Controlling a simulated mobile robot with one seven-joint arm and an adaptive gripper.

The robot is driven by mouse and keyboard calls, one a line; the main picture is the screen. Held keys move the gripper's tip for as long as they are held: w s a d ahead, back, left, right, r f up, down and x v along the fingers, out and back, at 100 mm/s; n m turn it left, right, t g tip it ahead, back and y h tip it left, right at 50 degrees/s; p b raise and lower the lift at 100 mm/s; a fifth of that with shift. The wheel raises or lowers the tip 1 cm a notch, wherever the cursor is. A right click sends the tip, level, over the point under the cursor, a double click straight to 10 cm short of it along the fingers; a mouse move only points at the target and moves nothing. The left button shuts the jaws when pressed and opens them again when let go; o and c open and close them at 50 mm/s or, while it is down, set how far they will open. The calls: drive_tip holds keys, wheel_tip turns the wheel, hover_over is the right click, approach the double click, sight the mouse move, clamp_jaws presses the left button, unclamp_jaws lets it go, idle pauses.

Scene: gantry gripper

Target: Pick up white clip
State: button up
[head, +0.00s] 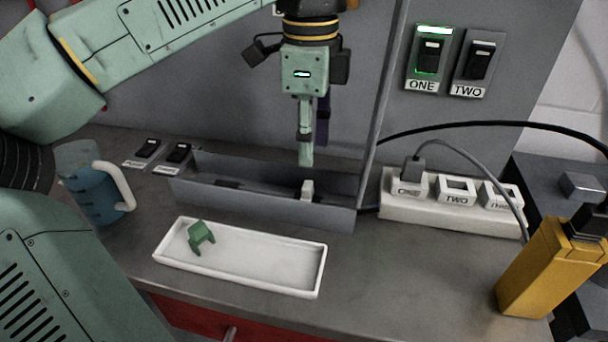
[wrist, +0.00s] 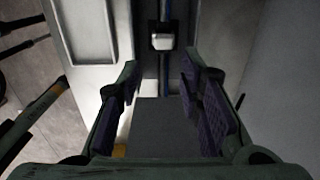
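The white clip (head: 307,189) is a small pale piece in the grey trough (head: 260,202) on the workbench. It also shows in the wrist view as a small whitish block (wrist: 161,41), beyond the fingertips and roughly centred between them. My gripper (head: 312,152) points down above the trough, a little above the clip and apart from it. In the wrist view the two purple-padded fingers (wrist: 165,80) are spread wide with nothing between them. The clip's lower part is hidden by the trough's front wall in the head view.
A white tray (head: 240,277) with a green clip (head: 201,236) lies in front of the trough. A power strip (head: 450,219) with cables stands to the right, near a yellow device (head: 552,268). A blue-filled jug (head: 93,190) is at left. The trough walls flank the clip closely.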

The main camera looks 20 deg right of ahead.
sight(311, 185)
drive_tip(key=f, duration=0.5)
drive_tip(key=shift+w+p, duration=0.2)
drive_tip(key=shift+p, duration=0.1)
drive_tip(key=shift+d+f+p, duration=0.2)
drive_tip(key=shift+f+p, duration=0.6)
drive_tip(key=shift+f, duration=2.1)
drive_tip(key=shift+c, duration=0.5)
drive_tip(key=c, duration=0.4)
drive_tip(key=shift+r, duration=0.15)
